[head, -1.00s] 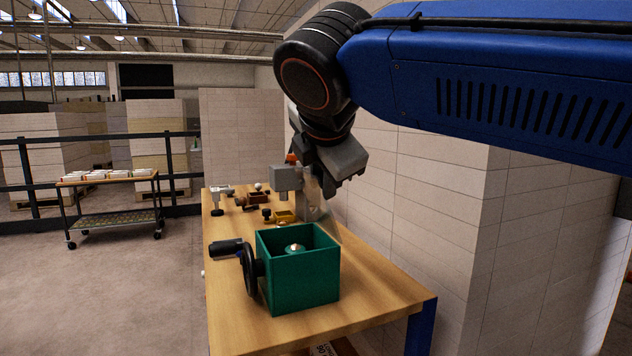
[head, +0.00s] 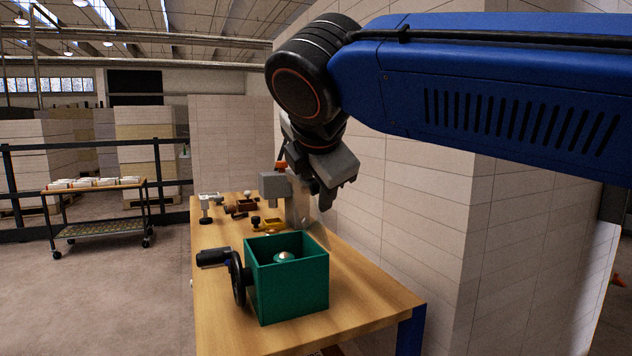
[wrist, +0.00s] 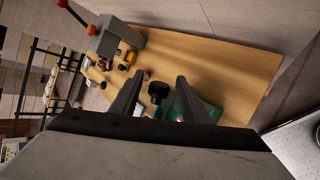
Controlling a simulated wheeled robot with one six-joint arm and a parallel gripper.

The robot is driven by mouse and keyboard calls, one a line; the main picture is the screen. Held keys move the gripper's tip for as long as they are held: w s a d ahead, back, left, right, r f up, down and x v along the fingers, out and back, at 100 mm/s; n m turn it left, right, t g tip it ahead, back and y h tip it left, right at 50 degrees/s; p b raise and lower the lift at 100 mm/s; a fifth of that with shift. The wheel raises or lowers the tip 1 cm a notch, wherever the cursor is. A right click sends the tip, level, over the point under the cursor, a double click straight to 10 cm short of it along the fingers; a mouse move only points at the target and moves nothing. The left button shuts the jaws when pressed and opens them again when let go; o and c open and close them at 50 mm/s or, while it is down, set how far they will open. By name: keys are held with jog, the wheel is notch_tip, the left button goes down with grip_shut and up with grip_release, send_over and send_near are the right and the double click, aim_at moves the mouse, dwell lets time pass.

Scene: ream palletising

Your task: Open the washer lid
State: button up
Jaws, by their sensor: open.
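No part that I can surely name as the washer lid shows. An open-topped green box (head: 288,292) stands on the table, with a black handwheel (head: 237,280) on its left side and a pale dome (head: 286,257) inside. A translucent panel (head: 312,232) shows behind the box; whether it joins the box I cannot tell. My gripper (head: 330,196) is open and empty, above and behind the box. In the wrist view a black knob (wrist: 158,92) shows between the fingers (wrist: 160,80), apparently beyond them, with part of the green box (wrist: 205,112) to the right.
The wooden table (head: 350,295) runs beside a pale block wall (head: 420,240). A grey device (head: 272,187) stands close left of my gripper, with small yellow and brown items behind. A cart (head: 98,205) stands at the left. The table's front right is clear.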

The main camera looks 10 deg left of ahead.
jog(key=v, duration=1.7)
jog(key=shift+s+d+r, duration=0.1)
jog(key=shift+s, duration=0.05)
